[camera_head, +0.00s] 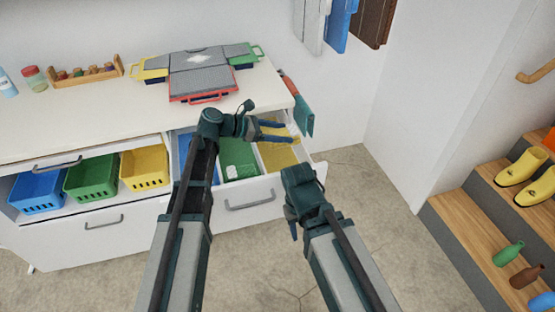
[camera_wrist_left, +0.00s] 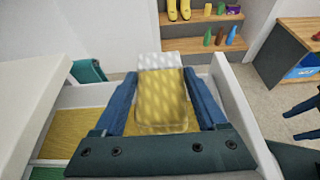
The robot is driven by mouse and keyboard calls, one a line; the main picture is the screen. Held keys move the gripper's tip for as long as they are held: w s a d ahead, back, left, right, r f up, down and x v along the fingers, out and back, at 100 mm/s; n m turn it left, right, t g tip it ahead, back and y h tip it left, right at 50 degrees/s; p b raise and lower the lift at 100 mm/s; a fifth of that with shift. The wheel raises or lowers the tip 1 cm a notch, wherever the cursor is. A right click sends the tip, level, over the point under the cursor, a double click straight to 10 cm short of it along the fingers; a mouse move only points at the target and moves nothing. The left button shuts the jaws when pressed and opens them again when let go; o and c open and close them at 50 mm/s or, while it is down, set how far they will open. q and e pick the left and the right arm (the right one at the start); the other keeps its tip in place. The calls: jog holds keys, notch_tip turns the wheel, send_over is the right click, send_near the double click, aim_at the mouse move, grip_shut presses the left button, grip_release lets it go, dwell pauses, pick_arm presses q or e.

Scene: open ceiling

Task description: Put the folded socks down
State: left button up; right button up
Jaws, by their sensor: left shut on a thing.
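The folded socks (camera_wrist_left: 162,98), yellow with a pale pattern and a whitish far end, sit between the blue fingers of my left gripper (camera_wrist_left: 165,105) in the left wrist view. My left gripper (camera_head: 289,131) is shut on them over the open drawer (camera_head: 262,186), above its yellow compartment (camera_head: 281,157). The socks are hard to make out in the head view. How far they are above the compartment floor is unclear. My right gripper (camera_head: 294,231) points down in front of the drawer; its jaws are mostly hidden.
The drawer also has a green compartment (camera_head: 237,156) and a blue one at left. Blue (camera_head: 38,192), green (camera_head: 91,178) and yellow (camera_head: 144,168) baskets stand on the open shelf. A grey folded case (camera_head: 202,80) lies on the counter. Steps with yellow boots (camera_head: 521,167) are at right.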

pick_arm(q)
notch_tip(320, 180, down, 6)
jog(key=b, duration=0.6)
jog(key=shift+f, duration=0.15)
jog(key=shift+f, duration=0.1)
notch_tip(320, 180, down, 4)
jog(key=b, duration=0.4)
jog(key=shift+r, duration=0.25)
jog(key=shift+f+b, duration=0.6)
jog(key=shift+f, duration=0.05)
jog(key=shift+r, duration=0.1)
jog(key=o, duration=1.3)
